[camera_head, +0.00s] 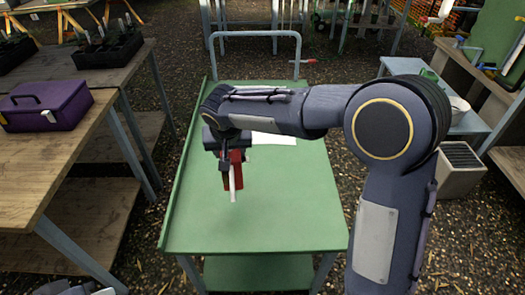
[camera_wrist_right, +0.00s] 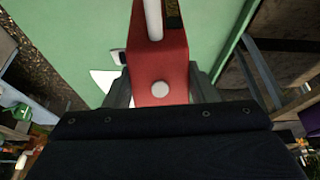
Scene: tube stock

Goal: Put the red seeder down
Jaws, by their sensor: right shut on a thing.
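The red seeder (camera_head: 236,179) is in my right gripper (camera_head: 228,160), over the left-middle part of the green cart top (camera_head: 280,215). Its thin white tube points down in the head view. My right gripper is shut on its red body. In the right wrist view the red seeder (camera_wrist_right: 158,84) sits between the two dark fingers, with a round white knob and the white tube showing. I cannot tell whether its tip touches the cart top. My left gripper is not in view.
A white sheet (camera_head: 274,139) lies on the cart behind the gripper. The cart's front half is bare. A raised green edge (camera_head: 184,185) runs along its left side, and a grey handle (camera_head: 256,34) stands at the back. A purple toolbox (camera_head: 46,106) is on the left wooden bench.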

